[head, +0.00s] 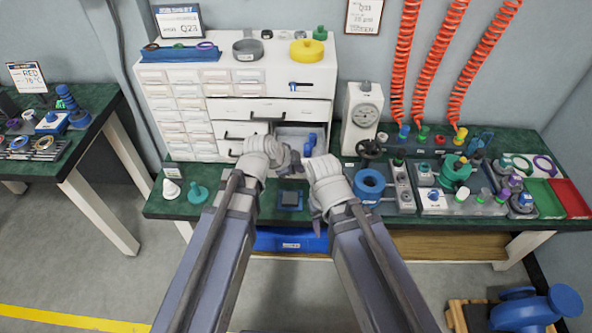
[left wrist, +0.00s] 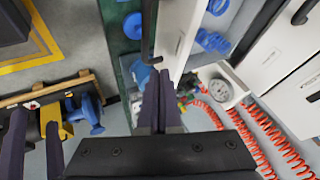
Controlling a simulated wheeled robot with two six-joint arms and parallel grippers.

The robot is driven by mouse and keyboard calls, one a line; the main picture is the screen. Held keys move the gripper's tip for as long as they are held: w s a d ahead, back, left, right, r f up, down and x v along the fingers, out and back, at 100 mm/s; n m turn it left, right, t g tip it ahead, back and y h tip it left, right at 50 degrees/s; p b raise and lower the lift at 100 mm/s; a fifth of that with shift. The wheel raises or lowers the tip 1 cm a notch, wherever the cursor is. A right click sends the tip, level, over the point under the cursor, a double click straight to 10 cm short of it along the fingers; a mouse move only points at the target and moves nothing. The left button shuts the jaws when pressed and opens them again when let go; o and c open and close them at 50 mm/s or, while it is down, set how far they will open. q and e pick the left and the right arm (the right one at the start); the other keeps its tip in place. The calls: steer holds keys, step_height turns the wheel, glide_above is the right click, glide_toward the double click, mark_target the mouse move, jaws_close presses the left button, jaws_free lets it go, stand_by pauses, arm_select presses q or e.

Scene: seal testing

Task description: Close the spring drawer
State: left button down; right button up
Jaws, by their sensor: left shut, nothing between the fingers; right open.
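The spring drawer (head: 288,131) stands open at the lower right of the white cabinet, with blue parts (head: 309,140) inside. In the left wrist view its white front (left wrist: 178,35) has a black handle (left wrist: 149,30), and blue ring-shaped parts (left wrist: 212,40) lie behind it. My left gripper (head: 294,165) is shut and empty at the drawer front; its fingertips (left wrist: 158,76) reach the lower edge of the front, and I cannot tell if they touch. My left wrist hides part of the drawer in the head view. My right gripper (head: 318,222) is open and empty, lower, over the bench's front edge.
The white cabinet (head: 180,105) has several small drawers and wider drawers. A dial gauge stand (head: 362,115) stands right of the open drawer. A dark square block (head: 289,199) lies between my arms.

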arm_select(q)
steer(key=b+x, duration=0.4)
steer(key=x, duration=0.2)
steer(key=shift+f, duration=0.2)
steer(key=shift+w+d, duration=0.1)
steer(key=shift+d, duration=0.05)
steer(key=shift+w, duration=0.1)
glide_above(307, 141)
steer(key=shift+s+d, duration=0.1)
steer(key=shift+s, duration=0.3)
steer(key=shift+w+r, duration=0.1)
steer(key=shift+w, duration=0.3)
